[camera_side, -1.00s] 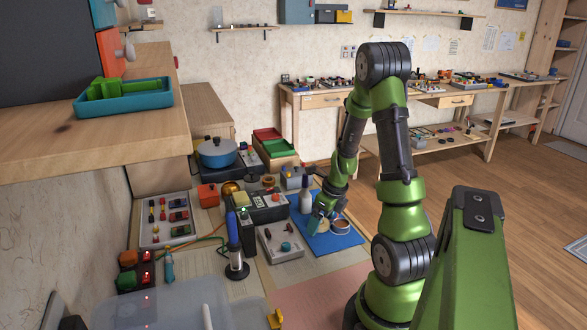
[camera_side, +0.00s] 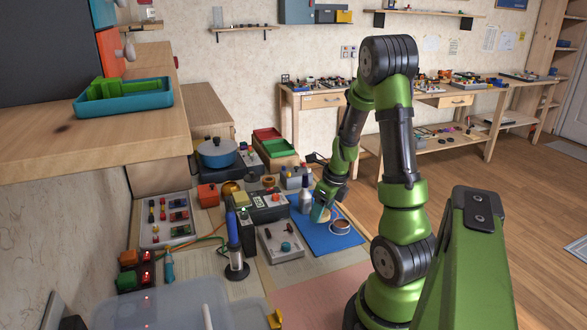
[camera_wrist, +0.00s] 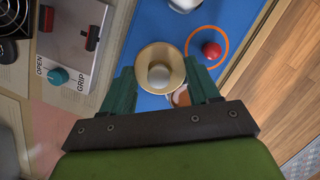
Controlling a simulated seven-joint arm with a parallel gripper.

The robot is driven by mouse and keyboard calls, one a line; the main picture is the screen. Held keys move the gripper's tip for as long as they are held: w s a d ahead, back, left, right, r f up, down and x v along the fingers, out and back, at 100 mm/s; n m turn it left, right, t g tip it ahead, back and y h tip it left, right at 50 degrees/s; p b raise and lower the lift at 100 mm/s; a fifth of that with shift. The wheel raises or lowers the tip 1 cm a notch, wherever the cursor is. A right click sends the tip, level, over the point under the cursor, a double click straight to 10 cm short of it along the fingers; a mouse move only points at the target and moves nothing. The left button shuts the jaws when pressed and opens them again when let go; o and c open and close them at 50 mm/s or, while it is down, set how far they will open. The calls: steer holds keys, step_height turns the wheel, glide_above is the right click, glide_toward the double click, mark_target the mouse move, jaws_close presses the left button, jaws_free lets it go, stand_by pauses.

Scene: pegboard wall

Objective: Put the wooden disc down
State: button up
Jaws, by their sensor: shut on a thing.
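In the wrist view the wooden disc (camera_wrist: 145,61), a round tan piece with a pale knob at its centre, sits between the teal fingertips of my gripper (camera_wrist: 161,78). My gripper is shut on it. The disc appears over the left part of the blue mat (camera_wrist: 215,14). In the side view my gripper (camera_side: 319,213) is low over the blue mat (camera_side: 322,240), beside a bottle (camera_side: 305,200). The disc is mostly hidden there, and I cannot tell whether it touches the mat.
A red ball (camera_wrist: 211,50) lies inside an orange ring outline on the mat. A grey box with a teal knob (camera_wrist: 58,75) is to the left. The mat's front is clear in the side view.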

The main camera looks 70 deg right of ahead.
mark_target(340, 225)
step_height(340, 225, up, 7)
steer(key=shift+a+f, duration=0.1)
steer(key=shift+s, duration=0.25)
steer(key=s+d+m+h, duration=0.1)
steer(key=s+m, duration=0.4)
steer(key=shift+g, duration=0.3)
steer(key=shift+s+d+f, duration=0.1)
steer(key=shift+f, duration=1.9)
steer(key=shift+s+d+f, duration=0.1)
steer(key=shift+f, duration=1.85)
steer(key=shift+f, duration=0.2)
steer(key=o, duration=1)
steer(key=shift+o, duration=0.2)
